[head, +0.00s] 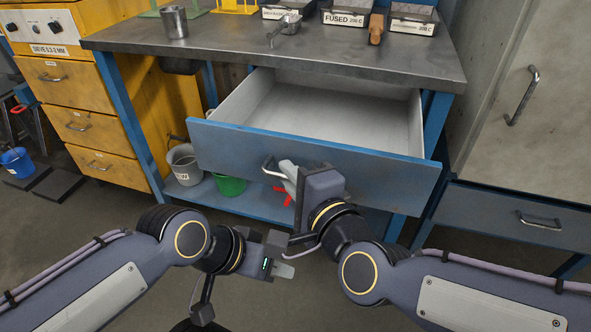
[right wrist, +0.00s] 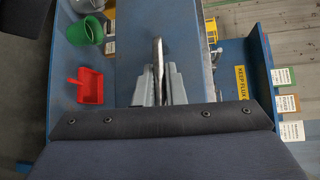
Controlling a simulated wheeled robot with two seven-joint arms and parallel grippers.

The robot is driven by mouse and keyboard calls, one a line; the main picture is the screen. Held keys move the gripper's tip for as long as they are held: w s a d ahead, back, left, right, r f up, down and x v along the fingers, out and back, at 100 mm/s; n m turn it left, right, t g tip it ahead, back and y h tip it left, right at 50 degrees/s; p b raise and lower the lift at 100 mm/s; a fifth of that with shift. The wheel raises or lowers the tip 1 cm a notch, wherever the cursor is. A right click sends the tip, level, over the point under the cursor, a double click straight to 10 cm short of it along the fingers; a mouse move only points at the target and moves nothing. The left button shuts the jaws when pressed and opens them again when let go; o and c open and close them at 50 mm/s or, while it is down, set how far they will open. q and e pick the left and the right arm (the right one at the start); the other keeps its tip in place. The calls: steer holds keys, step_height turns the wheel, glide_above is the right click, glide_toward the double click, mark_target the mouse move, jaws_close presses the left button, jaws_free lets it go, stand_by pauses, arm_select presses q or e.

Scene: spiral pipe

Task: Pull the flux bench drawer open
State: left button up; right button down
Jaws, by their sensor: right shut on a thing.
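The flux bench drawer (head: 390,172) has a blue front and a pale grey inside. It is pulled well out from under the dark metal bench top (head: 300,50), and its visible inside is empty. My right gripper (head: 287,171) is at the drawer front, shut on the metal handle (head: 268,166). The right wrist view shows the handle (right wrist: 157,55) between the grey fingers (right wrist: 158,85). My left gripper (head: 283,271) is in front of and below the drawer, away from it. I cannot tell whether its fingers are apart.
Below the drawer, a grey bucket (head: 184,165), a green bucket (head: 230,185) and a red scoop (right wrist: 86,86) are on the blue lower shelf. Yellow drawers (head: 75,125) stand left, a grey cabinet (head: 520,100) right. A metal cup (head: 174,22) and labelled bins (head: 342,18) are on the bench.

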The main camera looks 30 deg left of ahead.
steer(key=s+d, duration=0.1)
steer(key=s, duration=0.5)
steer(key=shift+s+d, duration=0.2)
steer(key=shift+d, duration=0.1)
steer(key=c, duration=1.5)
jaws_free()
steer(key=p+v, duration=0.2)
steer(key=v, duration=0.5)
steer(key=shift+s+d, duration=0.15)
steer(key=shift+d, duration=0.25)
